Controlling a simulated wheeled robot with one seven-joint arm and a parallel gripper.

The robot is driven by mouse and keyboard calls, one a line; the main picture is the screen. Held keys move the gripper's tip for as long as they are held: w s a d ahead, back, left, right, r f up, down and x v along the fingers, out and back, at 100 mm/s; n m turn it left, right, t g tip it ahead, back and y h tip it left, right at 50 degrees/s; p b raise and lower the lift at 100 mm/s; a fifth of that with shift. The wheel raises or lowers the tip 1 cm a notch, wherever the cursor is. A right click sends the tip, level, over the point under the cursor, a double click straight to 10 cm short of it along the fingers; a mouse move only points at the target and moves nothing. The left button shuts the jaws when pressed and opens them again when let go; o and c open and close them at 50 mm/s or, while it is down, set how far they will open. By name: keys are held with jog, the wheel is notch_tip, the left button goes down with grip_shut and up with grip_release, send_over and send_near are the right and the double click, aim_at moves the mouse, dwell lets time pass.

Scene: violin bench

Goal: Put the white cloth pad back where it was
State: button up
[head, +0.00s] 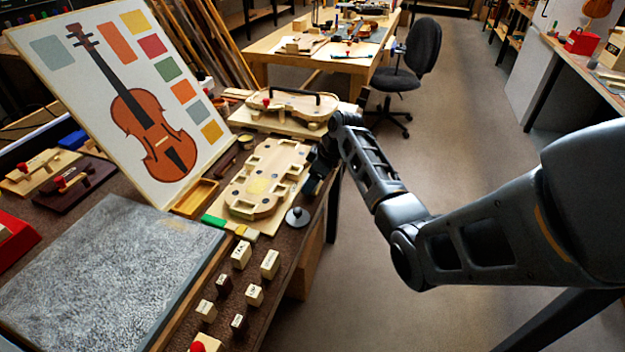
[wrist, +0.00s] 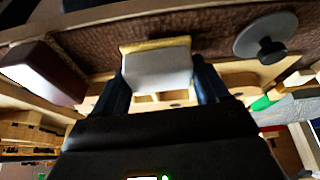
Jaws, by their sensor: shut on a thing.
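In the wrist view a white cloth pad (wrist: 158,70) with a yellow edge sits between the two dark fingers of my gripper (wrist: 162,84). The gripper is shut on it. In the head view my gripper (head: 314,178) is at the right edge of the bench, beside the pale violin-shaped form (head: 262,178). I cannot make out the pad in the head view; the gripper seems to hide it. The wrist view shows brown bench surface near the pad, but I cannot tell whether the pad touches it.
A grey disc with a black knob (head: 297,217) stands near the bench edge, and also shows in the wrist view (wrist: 266,40). Several labelled blocks (head: 241,255) stand in front.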

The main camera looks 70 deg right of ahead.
jog(key=shift+f, duration=0.6)
jog(key=o, duration=1.1)
jog(key=shift+f, duration=0.1)
jog(key=v, duration=1.2)
jog(key=shift+b, duration=0.3)
